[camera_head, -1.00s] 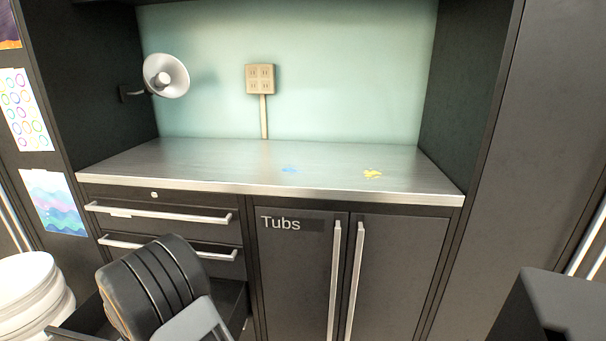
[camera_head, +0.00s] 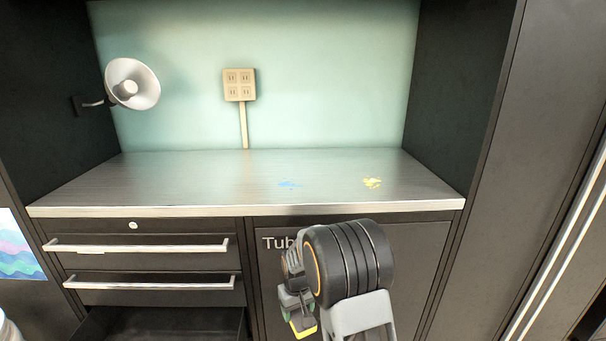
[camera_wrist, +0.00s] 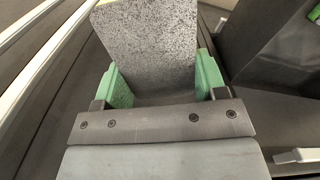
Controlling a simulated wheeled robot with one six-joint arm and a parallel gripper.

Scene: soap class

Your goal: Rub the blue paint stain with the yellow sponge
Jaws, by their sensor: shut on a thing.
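The blue paint stain (camera_head: 289,184) is a small flat smear on the metal countertop (camera_head: 200,180), right of its middle. My gripper (camera_head: 297,308) is low in front of the cabinet, below the counter edge and apart from the stain. The yellow sponge (camera_head: 304,332) shows at its tip as a yellow edge. In the wrist view, the green fingers of my gripper (camera_wrist: 163,82) are shut on the sponge, whose grey speckled face (camera_wrist: 150,40) shows between them. Most of its yellow side is hidden.
A yellow stain (camera_head: 372,183) lies right of the blue one. The counter is otherwise clear. A wall lamp (camera_head: 132,84) juts out at left, and an outlet box (camera_head: 239,85) is on the back wall. A lower drawer (camera_head: 165,325) stands open at left.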

